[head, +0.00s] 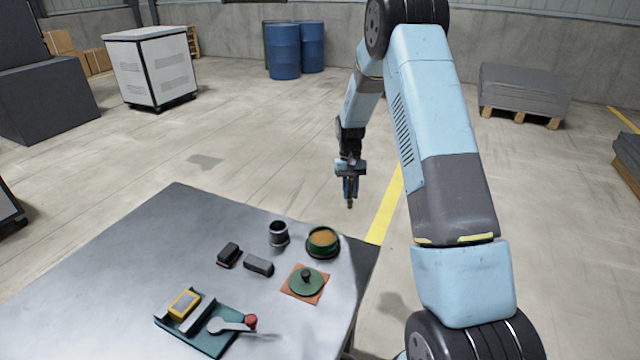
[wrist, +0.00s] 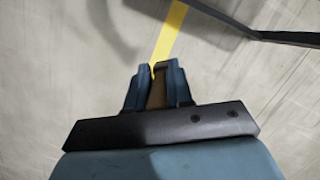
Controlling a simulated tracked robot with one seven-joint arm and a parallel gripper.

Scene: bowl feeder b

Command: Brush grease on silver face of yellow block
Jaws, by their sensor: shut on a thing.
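My gripper (head: 350,188) hangs over the floor beyond the table's far right corner. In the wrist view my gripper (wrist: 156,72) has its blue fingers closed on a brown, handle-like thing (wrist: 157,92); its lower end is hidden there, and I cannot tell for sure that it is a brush. In the head view only a short brown tip shows below the fingers. The yellow block (head: 184,304), with a greyish top face, sits in a dark green fixture (head: 208,343) on the table. A green pot (head: 323,243) with amber content, perhaps grease, stands open near the right edge.
A green lid (head: 305,283) with a black knob lies on an orange mat (head: 289,285). A dark cup (head: 278,236) and two dark blocks (head: 258,265) stand nearby. A silver lever (head: 228,325) with a red knob crosses the fixture. The table's (head: 110,270) left part is bare.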

